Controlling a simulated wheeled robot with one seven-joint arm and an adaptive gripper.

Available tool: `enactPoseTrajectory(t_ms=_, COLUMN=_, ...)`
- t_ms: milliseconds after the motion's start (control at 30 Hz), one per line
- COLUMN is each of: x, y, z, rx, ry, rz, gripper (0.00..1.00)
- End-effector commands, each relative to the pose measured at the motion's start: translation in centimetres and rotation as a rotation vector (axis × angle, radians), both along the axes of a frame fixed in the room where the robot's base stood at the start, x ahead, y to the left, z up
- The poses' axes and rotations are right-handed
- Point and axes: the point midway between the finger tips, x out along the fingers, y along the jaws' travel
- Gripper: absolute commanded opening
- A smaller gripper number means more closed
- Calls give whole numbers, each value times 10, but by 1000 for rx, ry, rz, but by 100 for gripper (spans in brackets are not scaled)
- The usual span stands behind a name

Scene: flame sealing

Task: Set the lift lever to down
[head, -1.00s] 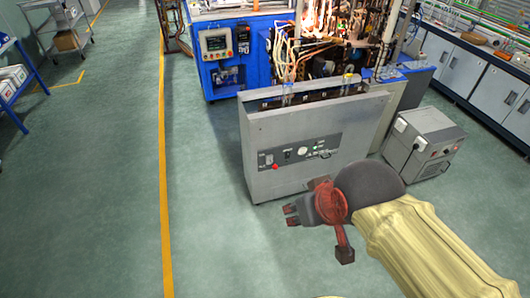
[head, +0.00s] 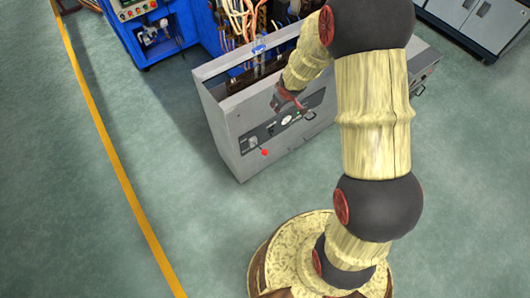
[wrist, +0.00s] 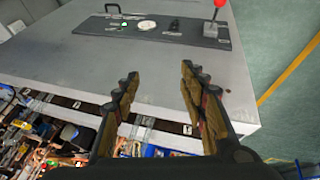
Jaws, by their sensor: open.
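The lift lever, apparently the red-knobbed lever (head: 264,153), is on the front panel of the grey cabinet (head: 222,112), near its left end. In the head view the knob stands out low and right of its small plate. In the wrist view the lever (wrist: 219,5) is at the top right edge, its knob partly cut off. My gripper (head: 286,103) is in front of the cabinet, up and right of the lever. In the wrist view my gripper (wrist: 160,71) is open and empty, with fingers apart over the bare grey face and clear of the lever.
The dark control strip (wrist: 160,30) holds a round gauge and small switches. Tubes and wiring fill the open machine behind the cabinet. A blue machine (head: 155,38) stands at the back left. The green floor left of the cabinet is clear, with a yellow line (head: 112,165).

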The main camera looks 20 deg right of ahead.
Motion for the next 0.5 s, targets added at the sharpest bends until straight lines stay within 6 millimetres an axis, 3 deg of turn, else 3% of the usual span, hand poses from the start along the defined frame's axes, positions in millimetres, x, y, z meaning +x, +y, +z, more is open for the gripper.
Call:
enactPoseTrajectory(t_ms=33, x=0, y=3, z=-39, rx=18, ry=26, rz=32, gripper=42)
enactPoseTrajectory(t_ms=200, x=-9, y=24, z=-141, rx=104, ry=73, rz=138, gripper=42)
enactPoseTrajectory(t_ms=333, x=-27, y=42, z=-200, rx=172, ry=104, rz=201, gripper=42)
enactPoseTrajectory(t_ms=500, x=-45, y=57, z=-240, rx=230, ry=127, rz=242, gripper=42)
